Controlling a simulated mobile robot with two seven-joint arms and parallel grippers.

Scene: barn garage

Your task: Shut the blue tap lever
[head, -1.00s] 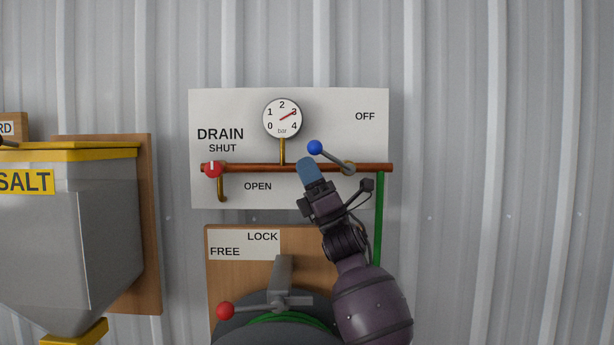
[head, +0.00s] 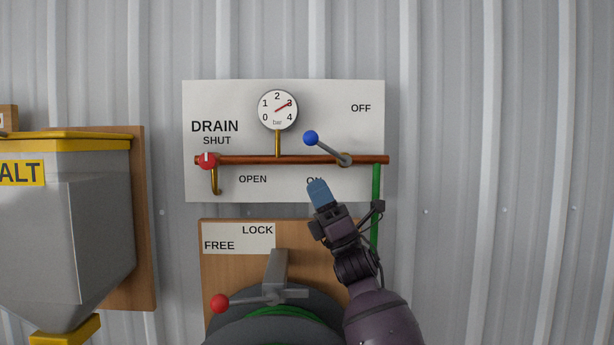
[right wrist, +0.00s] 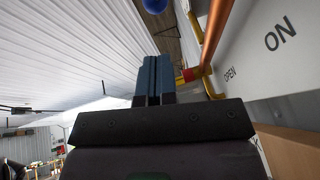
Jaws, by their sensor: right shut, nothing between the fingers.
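The blue tap lever (head: 328,148) has a round blue knob (head: 311,138) on a grey arm. It slants up and left from its pivot on the copper pipe (head: 270,159). OFF is printed up and right of it; ON is below, partly hidden by my gripper. My right gripper (head: 318,186) is shut and empty, below the pipe and the knob, apart from the lever. In the right wrist view the shut blue fingers (right wrist: 154,78) point up towards the blue knob (right wrist: 154,5), cut by the top edge. My left gripper is not in view.
A red drain tap (head: 208,160) sits at the pipe's left end, and a gauge (head: 278,110) above the pipe. Below are a hose reel with a red-knobbed lock lever (head: 220,303) and a green hose (head: 376,205). A salt bin (head: 70,230) stands left.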

